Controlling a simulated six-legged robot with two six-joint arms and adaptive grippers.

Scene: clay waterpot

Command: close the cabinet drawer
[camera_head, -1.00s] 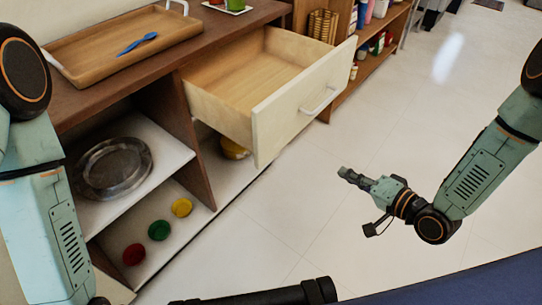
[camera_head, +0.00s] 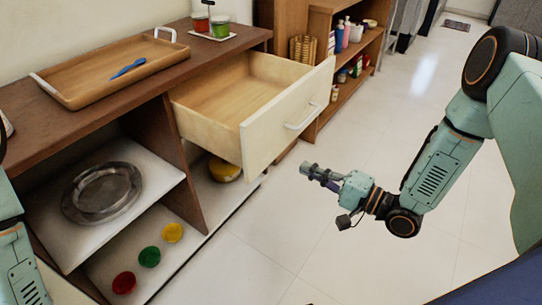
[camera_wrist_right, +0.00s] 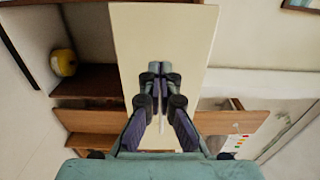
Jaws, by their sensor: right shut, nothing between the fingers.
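The cabinet drawer (camera_head: 215,100) stands pulled out and is empty inside. Its cream front panel (camera_head: 262,135) carries a pale bar handle (camera_head: 304,114). My right gripper (camera_head: 306,169) is shut and empty, in front of and apart from the panel in the head view, pointing left toward it. In the right wrist view the gripper (camera_wrist_right: 160,74) is centred over the cream panel (camera_wrist_right: 135,35), and it hides part of the panel. Whether it touches the panel is unclear there. My left arm shows only at the left edge; its gripper is out of view.
The brown cabinet top (camera_head: 95,125) bears a wooden tray (camera_head: 90,80) with a blue utensil. A metal plate (camera_head: 102,193) and red, green and yellow round items sit on the shelves below. A yellow object (camera_head: 224,169) lies under the drawer. The floor (camera_head: 240,262) in front is clear.

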